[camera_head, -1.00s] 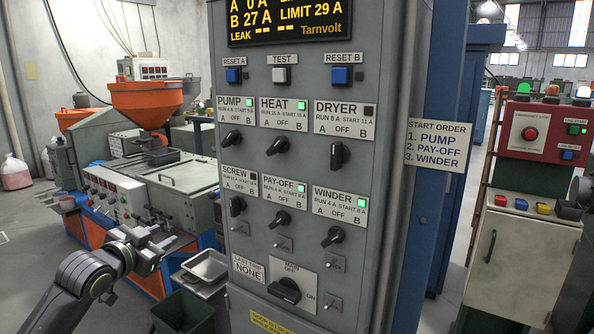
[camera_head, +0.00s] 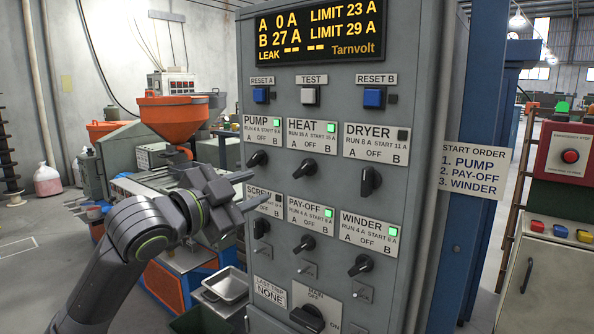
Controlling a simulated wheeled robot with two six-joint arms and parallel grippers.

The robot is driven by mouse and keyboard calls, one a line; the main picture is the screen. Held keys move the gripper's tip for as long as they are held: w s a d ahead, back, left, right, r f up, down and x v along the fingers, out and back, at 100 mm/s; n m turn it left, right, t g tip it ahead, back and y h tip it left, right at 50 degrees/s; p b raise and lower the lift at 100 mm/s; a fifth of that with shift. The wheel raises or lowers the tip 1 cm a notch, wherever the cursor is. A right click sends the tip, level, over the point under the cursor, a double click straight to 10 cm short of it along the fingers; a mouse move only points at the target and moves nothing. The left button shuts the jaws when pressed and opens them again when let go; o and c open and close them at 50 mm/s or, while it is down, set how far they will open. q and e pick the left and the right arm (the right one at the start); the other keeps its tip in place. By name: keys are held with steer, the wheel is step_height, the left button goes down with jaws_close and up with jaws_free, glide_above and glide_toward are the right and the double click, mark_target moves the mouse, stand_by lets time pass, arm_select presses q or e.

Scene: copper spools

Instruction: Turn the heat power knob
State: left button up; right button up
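The heat power knob (camera_head: 303,169) is a black rotary knob under the HEAT label (camera_head: 312,134), whose green lamp is lit. The knob sits slanted, unlike the upright DRYER knob (camera_head: 371,181); I cannot tell surely which letter it points to. My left gripper (camera_head: 249,190) is open and empty, to the left of the HEAT knob and lower. It is in front of the panel's left edge, near the PUMP knob (camera_head: 258,158) and partly over the SCREW label (camera_head: 264,198). It does not touch the HEAT knob. My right gripper is not in view.
The display (camera_head: 334,32) reads A 0 A, B 27 A, limits 23 A and 29 A. PAY-OFF knob (camera_head: 304,243) and WINDER knob (camera_head: 360,265) sit below. Reset buttons (camera_head: 261,95) run above. A start-order sign (camera_head: 473,170) sticks out at the right.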

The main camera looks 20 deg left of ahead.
mark_target(300, 171)
arm_select(q)
steer(key=p+x, duration=0.3)
steer(key=x, duration=1)
steer(key=shift+w+d+f, duration=0.1)
steer(key=shift+w, duration=0.2)
steer(key=shift+c, duration=0.2)
jaws_close()
